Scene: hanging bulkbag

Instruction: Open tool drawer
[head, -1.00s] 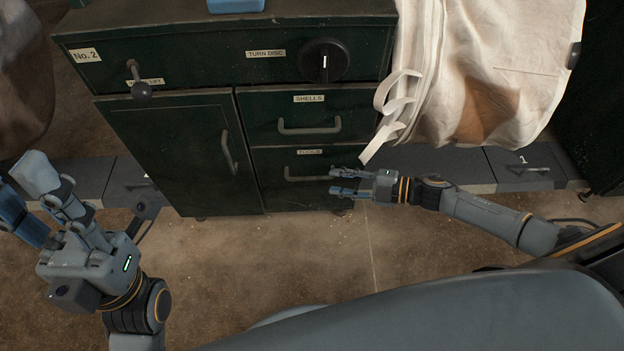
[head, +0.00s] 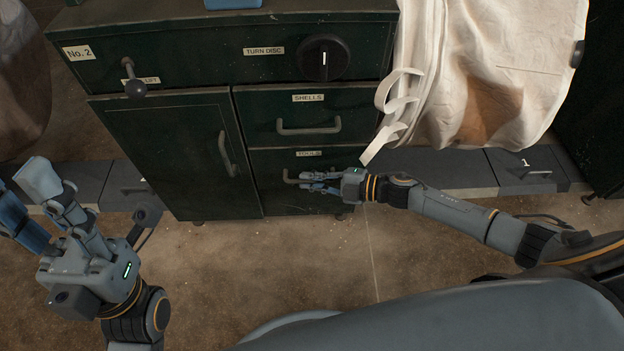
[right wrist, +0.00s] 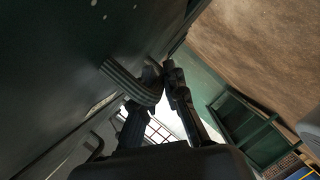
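The tool drawer (head: 275,198) is the lower right drawer of a dark green cabinet in the head view. It is closed flush, and its label is partly legible. Its grey bar handle (head: 291,179) is partly covered by my right gripper (head: 305,181). The right wrist view shows the handle (right wrist: 128,80) running in between the fingers of this gripper (right wrist: 163,70), which are close together around it. My left gripper (head: 45,200) is at the far left, away from the cabinet, with its fingers spread and nothing between them.
Above is the SHELLS drawer (head: 266,128), closed. A cabinet door (head: 165,150) is on the left. A lever (head: 133,85) and a turn disc (head: 324,57) sit on the top panel. A pale bulk bag (head: 490,80) with straps hangs at the right. Floor (head: 250,260) in front is clear.

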